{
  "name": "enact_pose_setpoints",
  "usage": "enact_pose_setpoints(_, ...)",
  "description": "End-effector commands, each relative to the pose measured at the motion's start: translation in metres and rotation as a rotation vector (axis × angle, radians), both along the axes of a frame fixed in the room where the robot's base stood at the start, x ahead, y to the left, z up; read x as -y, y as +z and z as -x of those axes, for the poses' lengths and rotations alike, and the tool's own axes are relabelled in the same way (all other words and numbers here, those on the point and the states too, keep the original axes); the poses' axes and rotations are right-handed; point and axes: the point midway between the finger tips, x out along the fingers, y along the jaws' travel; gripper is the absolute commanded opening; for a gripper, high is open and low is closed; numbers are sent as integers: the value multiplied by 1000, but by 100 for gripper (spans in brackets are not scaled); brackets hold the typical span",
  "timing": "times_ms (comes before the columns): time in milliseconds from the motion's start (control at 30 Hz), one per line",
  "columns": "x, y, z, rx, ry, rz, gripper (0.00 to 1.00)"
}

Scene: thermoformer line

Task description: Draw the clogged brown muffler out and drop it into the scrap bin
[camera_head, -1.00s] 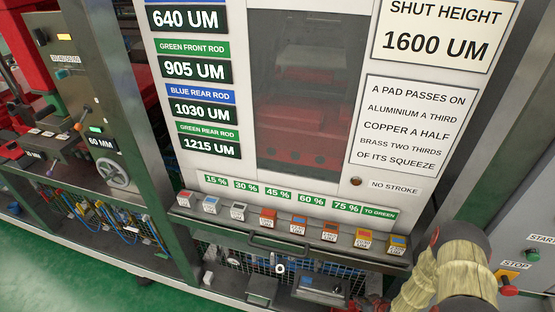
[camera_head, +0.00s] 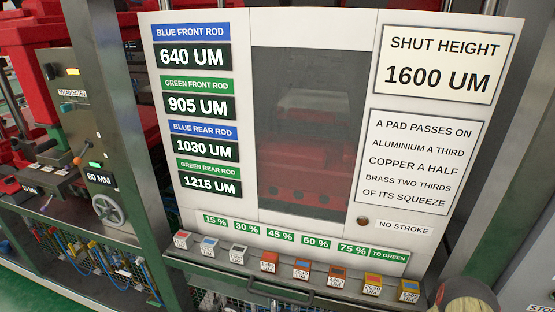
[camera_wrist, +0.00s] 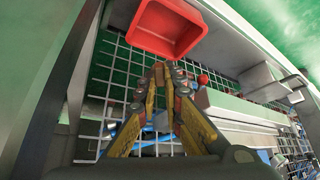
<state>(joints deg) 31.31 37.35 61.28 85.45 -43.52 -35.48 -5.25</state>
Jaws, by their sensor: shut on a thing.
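My gripper (camera_wrist: 170,72) is in the wrist view, its yellow, worn fingers converging at the tips. A red open bin (camera_wrist: 152,40) lies just beyond the fingertips, at the top of the wrist view. It looks empty, and the held thing appears apart from it. I cannot read any label on it. The head view does not show my gripper or the bin.
A wire mesh (camera_wrist: 100,92) and blue hoses (camera_wrist: 130,136) lie under and beside the fingers. A small red knob (camera_wrist: 203,79) and a metal handle (camera_wrist: 293,84) are at the right. In the head view, a rail with several labelled blocks (camera_head: 302,269) runs below the white panel (camera_head: 330,15).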

Motion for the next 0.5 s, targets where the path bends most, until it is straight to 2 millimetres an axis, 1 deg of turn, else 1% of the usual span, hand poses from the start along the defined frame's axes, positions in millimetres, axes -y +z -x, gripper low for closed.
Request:
enact_pose_setpoints(100,0,1,0,0,0,0,0)
enact_pose_setpoints(133,0,1,0,0,0,0,10)
enact_pose_setpoints(500,0,1,0,0,0,0,30)
